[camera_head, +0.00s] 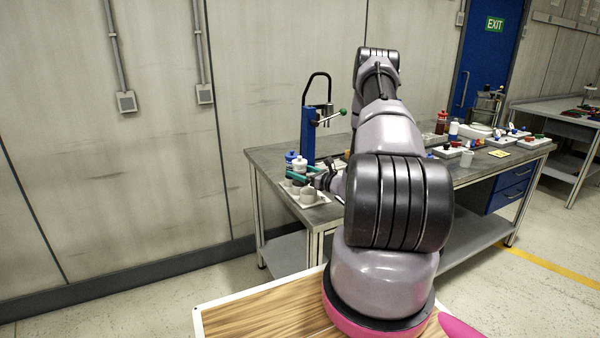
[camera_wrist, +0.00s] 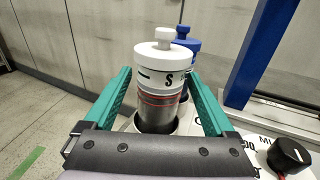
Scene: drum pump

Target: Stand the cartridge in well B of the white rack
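The cartridge (camera_wrist: 160,95) has a white cap with a knob and a black S, and a grey body with red lines. The rack's lettering is partly hidden, so I cannot tell which well this is. The head view shows my gripper (camera_head: 303,173) low over the rack (camera_head: 312,203) at the bench's left end.
A blue-capped cartridge (camera_wrist: 187,42) stands close behind the held one. A black knob (camera_wrist: 288,156) is at the right in the wrist view. A blue pump stand (camera_head: 308,135) with a black hose rises behind the rack. Several small items stand farther right on the bench (camera_head: 268,156).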

